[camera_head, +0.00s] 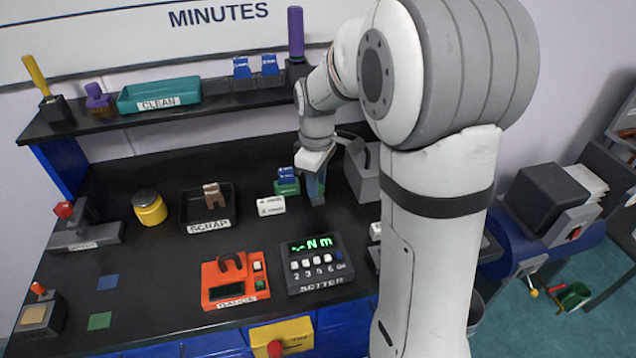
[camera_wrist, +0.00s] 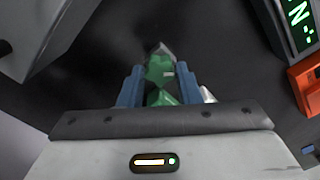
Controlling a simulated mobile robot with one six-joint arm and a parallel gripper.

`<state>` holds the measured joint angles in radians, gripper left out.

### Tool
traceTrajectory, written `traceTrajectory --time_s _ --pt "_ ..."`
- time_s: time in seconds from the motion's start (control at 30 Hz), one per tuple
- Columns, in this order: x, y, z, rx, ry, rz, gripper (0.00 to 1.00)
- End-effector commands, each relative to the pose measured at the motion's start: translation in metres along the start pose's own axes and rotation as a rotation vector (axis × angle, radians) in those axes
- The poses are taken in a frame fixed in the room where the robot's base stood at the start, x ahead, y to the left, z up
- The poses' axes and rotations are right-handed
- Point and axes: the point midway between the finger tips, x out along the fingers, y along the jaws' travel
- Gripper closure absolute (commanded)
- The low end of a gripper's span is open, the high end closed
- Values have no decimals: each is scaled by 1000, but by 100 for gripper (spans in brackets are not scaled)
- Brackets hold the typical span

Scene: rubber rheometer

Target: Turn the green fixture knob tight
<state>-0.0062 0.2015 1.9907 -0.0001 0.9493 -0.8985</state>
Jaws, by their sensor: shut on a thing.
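My gripper (camera_head: 316,190) reaches down at the back of the black bench in the head view, just right of a small green holder with a blue block. In the wrist view my gripper (camera_wrist: 159,82) has its two blue fingers on either side of a green faceted piece, which looks like the green knob (camera_wrist: 160,68), and is shut on it. A greyish tip shows beyond the knob. The fixture under the knob cannot be made out. In the head view the fingers and arm hide the knob, so its turn angle cannot be told.
A grey machine (camera_head: 362,172) stands close right of my gripper. The green holder (camera_head: 288,188) and a white labelled block (camera_head: 271,206) are to its left. The setter box (camera_head: 316,265) and an orange gauge (camera_head: 234,281) stand in front. A black scrap tray (camera_head: 186,222) lies farther left.

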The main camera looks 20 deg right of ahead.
Motion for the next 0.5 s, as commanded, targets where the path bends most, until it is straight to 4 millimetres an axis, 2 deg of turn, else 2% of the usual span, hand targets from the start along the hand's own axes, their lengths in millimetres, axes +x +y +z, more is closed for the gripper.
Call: traceTrajectory --time_s 0.2,0.5 --pt "0 0 0 226 0 0 92" --pt "0 0 0 260 0 0 92"
